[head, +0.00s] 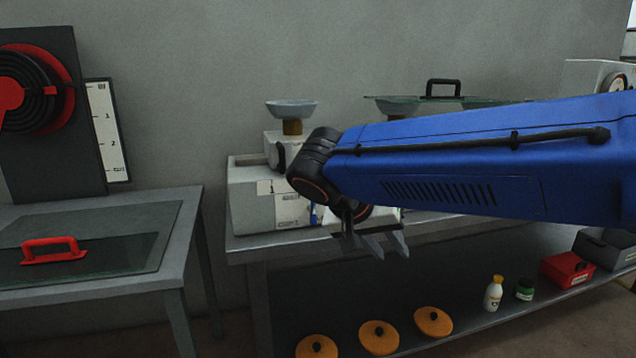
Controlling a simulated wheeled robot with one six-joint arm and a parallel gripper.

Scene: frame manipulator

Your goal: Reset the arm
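My blue arm (440,160) reaches in from the right edge across the head view. Its black wrist joint (315,175) is near the middle of the picture. My gripper (383,245) hangs below the wrist, in front of the grey table's front edge. Its grey fingers appear spread apart, with nothing visible between them. The arm hides much of the tabletop behind it.
A white scale (265,205) with a bowl (291,108) stands behind the wrist. The lower shelf (460,320) holds several orange lids, a white bottle (493,293), a green jar (525,289) and a red box (567,269). A left table (185,205) bears a red handle (53,250).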

